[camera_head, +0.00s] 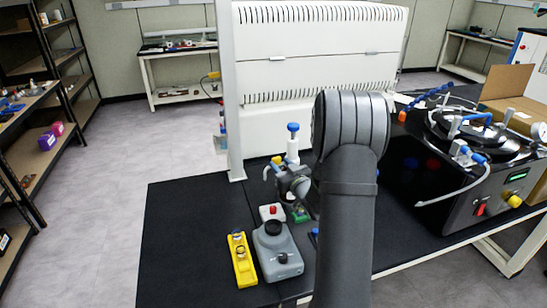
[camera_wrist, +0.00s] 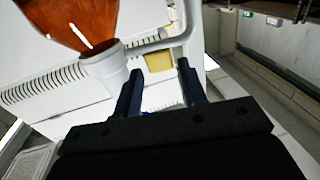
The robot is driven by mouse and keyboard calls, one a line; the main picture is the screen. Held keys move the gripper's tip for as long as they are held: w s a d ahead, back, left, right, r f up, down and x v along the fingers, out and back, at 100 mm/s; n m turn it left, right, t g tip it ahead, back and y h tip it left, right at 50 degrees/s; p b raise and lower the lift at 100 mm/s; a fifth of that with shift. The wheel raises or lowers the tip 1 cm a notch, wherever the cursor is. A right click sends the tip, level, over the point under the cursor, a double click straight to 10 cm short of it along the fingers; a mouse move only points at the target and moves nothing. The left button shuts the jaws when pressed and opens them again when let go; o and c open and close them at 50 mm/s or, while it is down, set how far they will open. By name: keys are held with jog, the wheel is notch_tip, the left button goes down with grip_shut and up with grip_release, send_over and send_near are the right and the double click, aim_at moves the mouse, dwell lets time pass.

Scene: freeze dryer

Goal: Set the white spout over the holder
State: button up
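My gripper (camera_wrist: 160,66) shows in the wrist view as two dark blue fingers set apart, with nothing seen held between them. In the head view my arm hides most of it. A white collar with a curved white tube (camera_wrist: 150,45) lies just beyond the fingertips in the wrist view; it may be the white spout, but I cannot be sure. An amber glass body (camera_wrist: 70,22) meets the collar at upper left. In the head view a white upright piece with a blue top (camera_head: 293,146) stands left of my arm. I cannot tell which thing is the holder.
A yellow block (camera_head: 242,262) and a grey device with a black knob (camera_head: 279,256) stand at the black bench's front. A small red-buttoned box (camera_head: 271,212) is behind them. The dryer (camera_head: 480,200) stands at right. The bench's left part (camera_head: 185,230) is clear.

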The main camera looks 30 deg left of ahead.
aim_at(277, 160)
jog(key=x, duration=0.6)
jog(key=shift+a, duration=0.1)
jog(key=shift+c, duration=0.5)
grip_shut()
